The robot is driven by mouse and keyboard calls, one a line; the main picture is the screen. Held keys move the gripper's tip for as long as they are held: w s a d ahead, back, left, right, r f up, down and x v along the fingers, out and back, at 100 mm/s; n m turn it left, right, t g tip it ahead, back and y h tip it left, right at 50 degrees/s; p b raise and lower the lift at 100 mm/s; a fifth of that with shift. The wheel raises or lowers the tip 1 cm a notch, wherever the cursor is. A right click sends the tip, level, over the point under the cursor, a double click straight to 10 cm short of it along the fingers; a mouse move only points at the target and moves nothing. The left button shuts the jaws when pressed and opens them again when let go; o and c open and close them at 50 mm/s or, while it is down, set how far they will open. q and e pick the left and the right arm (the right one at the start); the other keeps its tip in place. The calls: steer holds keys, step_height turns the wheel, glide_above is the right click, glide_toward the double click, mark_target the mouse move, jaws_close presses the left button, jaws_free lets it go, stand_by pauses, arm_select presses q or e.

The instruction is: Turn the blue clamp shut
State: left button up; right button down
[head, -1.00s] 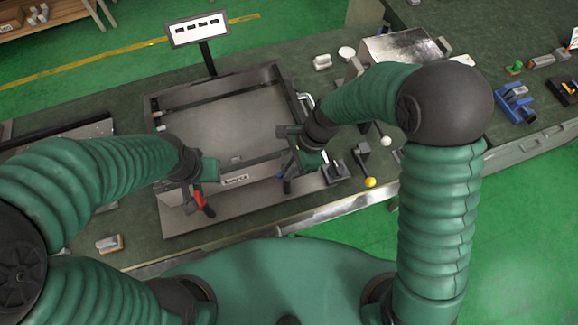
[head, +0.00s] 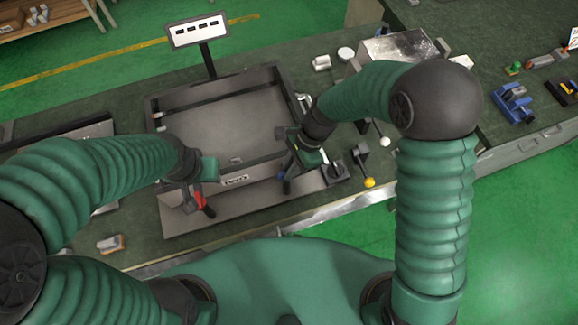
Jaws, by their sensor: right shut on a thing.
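The blue clamp (head: 286,186) stands at the front right corner of the heating element's tray (head: 255,185). Its blue handle shows just below my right gripper, and the rest is largely hidden. My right gripper (head: 288,160) is at the clamp and shut on it. A clamp with a red handle (head: 205,204) is at the tray's front left. My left gripper (head: 195,182) is right above and beside the red handle. Its fingers are mostly hidden, so I cannot tell whether it is open or touches the handle.
A display on a post (head: 198,30) rises behind the tray. Levers with a yellow knob (head: 369,183) and a white knob (head: 384,141) stand right of the tray. A metal box (head: 400,46) is at the back right. A small block (head: 110,244) lies at the front left.

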steer(key=n, duration=0.1)
steer(key=n+p, duration=0.1)
steer(key=n+g, duration=0.1)
steer(key=shift+w+a+r+h, duration=0.15)
steer(key=shift+w+r+h, duration=0.1)
steer(key=shift+h, duration=0.05)
steer(key=n, duration=0.2)
steer(key=n+g+h+p, duration=0.1)
steer(key=n, duration=0.2)
steer(key=shift+a+f+h, duration=0.1)
steer(key=shift+a+h, duration=0.05)
steer(key=shift+h, duration=0.15)
steer(key=n+h, duration=0.1)
steer(key=n, duration=0.2)
steer(key=shift+w+n+g, duration=0.1)
steer(key=shift+n+g, duration=0.2)
steer(key=n+h, duration=0.2)
steer(key=n, duration=0.3)
steer(key=shift+a, duration=0.2)
steer(key=c, duration=1.4)
jaws_free()
steer(key=shift+f, duration=0.1)
steer(key=shift+c, duration=0.2)
